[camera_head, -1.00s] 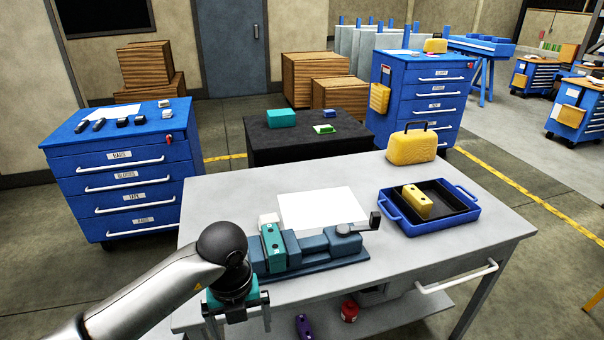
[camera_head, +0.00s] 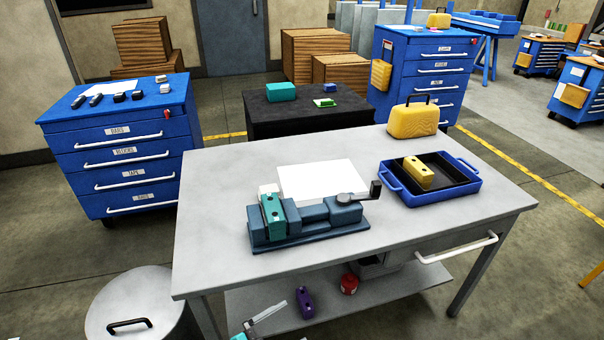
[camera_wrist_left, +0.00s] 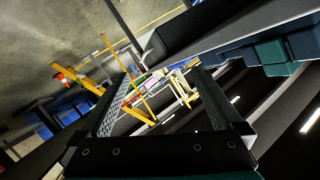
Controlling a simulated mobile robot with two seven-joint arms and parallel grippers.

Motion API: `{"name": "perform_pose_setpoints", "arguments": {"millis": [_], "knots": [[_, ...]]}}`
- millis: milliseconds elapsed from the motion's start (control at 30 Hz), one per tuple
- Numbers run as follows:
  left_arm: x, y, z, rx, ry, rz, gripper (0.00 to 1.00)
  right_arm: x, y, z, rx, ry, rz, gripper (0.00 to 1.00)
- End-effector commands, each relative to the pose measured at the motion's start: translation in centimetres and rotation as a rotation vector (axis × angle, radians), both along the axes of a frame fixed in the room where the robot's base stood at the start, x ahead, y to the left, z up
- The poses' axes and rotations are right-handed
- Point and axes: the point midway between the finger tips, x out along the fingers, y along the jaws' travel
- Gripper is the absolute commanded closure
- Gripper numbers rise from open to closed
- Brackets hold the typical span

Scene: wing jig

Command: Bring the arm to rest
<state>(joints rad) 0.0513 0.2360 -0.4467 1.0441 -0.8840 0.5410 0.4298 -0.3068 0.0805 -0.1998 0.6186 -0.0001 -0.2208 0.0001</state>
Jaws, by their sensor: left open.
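My left gripper shows in the left wrist view (camera_wrist_left: 160,82) with its two fingers apart and nothing between them. In the head view only a grey and teal piece of it (camera_head: 262,318) shows at the bottom edge, in front of the table's lower shelf. The rest of that arm is out of the picture. My right gripper is in neither view. On the grey table (camera_head: 215,195) a blue vise (camera_head: 310,232) stands with a teal block (camera_head: 272,216) in its jaws. The gripper is apart from both.
A blue tray (camera_head: 464,205) holds a yellow block (camera_head: 418,172). A yellow case (camera_head: 412,122) and a white sheet (camera_head: 325,180) are on the tabletop. A lidded grey bin (camera_head: 105,310) stands left of the table. The lower shelf holds a purple part (camera_head: 305,302) and a red can (camera_head: 349,284).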

Motion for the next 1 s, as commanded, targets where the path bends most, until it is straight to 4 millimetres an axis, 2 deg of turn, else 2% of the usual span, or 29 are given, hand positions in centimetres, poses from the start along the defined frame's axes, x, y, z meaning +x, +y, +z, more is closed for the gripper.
{"name": "perform_pose_setpoints", "arguments": {"millis": [33, 133, 200, 267, 300, 367, 433, 500, 600, 700, 767, 1000], "knots": [[-1.4, 2.2, -3.8, 0.007, 0.098, 0.131, 0.00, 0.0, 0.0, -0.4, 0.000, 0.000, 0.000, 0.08], [-4.4, 6.1, -9.5, 0.040, 0.264, 0.342, 0.00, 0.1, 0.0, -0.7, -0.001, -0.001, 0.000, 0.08], [-7.5, 8.5, -13.2, 0.072, 0.385, 0.464, 0.00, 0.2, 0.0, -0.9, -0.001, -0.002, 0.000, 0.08], [-10.6, 10.3, -16.1, 0.102, 0.492, 0.557, 0.00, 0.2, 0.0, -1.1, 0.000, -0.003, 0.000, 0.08], [-12.9, 11.4, -17.8, 0.124, 0.562, 0.613, 0.00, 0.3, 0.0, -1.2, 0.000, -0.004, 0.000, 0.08], [-16.6, 12.6, -20.2, 0.154, 0.671, 0.688, 0.00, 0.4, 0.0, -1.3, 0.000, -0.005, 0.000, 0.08], [-21.2, 13.9, -22.5, 0.190, 0.795, 0.764, 0.00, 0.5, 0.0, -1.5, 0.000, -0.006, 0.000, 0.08], [-25.5, 14.6, -24.2, 0.220, 0.912, 0.826, 0.00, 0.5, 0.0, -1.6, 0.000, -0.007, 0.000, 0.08], [-30.9, 15.2, -25.7, 0.257, 1.053, 0.889, 0.00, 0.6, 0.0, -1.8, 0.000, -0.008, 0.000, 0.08], [-34.6, 15.3, -26.4, 0.278, 1.150, 0.927, 0.00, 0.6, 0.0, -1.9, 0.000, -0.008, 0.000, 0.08], [-35.6, 15.3, -26.6, 0.284, 1.177, 0.936, 0.00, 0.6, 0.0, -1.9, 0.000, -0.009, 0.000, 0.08], [-35.6, 15.3, -26.6, 0.284, 1.177, 0.936, 0.00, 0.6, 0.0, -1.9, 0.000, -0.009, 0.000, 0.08]]}}
